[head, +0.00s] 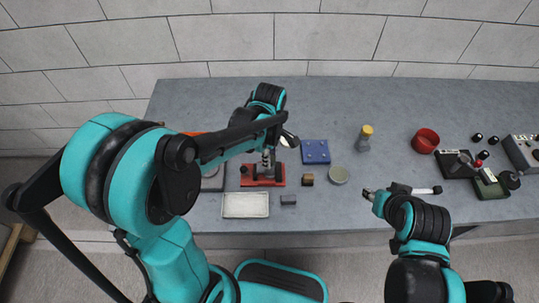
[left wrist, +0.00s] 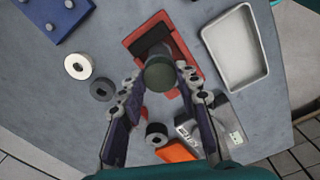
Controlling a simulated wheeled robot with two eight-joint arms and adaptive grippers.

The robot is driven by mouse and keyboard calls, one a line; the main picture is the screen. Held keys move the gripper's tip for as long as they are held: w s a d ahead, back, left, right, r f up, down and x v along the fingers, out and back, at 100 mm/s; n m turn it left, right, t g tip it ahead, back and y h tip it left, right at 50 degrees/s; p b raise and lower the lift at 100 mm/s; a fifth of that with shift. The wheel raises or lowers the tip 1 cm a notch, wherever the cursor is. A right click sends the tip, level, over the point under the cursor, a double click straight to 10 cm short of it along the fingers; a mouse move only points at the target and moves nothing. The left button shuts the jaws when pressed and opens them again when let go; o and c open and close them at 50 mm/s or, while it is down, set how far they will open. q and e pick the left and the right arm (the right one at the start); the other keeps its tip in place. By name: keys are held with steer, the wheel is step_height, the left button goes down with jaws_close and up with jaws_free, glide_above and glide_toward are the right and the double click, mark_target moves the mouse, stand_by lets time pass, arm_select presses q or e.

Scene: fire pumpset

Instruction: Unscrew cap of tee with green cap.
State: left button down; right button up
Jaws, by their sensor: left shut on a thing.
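The tee stands upright on a red base (head: 265,181), left of the table's middle in the head view. In the left wrist view its round dark green cap (left wrist: 160,75) faces the camera, above the red base (left wrist: 187,45). My left gripper (head: 271,148) is over the tee, and its arm hides part of it in the head view. In the left wrist view the fingers of my left gripper (left wrist: 160,94) are on both sides of the cap, shut on it. My right gripper (head: 402,190) is over the table's front right part, away from the tee; its jaw opening is unclear.
A white tray (head: 245,213) lies in front of the red base. A red bowl (head: 425,141) is farther right.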

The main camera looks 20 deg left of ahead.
arm_select(q)
steer(key=n, duration=0.4)
steer(key=shift+n, duration=0.3)
steer(key=shift+n, duration=2.3)
steer(key=n, duration=0.4)
steer(key=shift+n, duration=0.3)
steer(key=c, duration=1.2)
jaws_free()
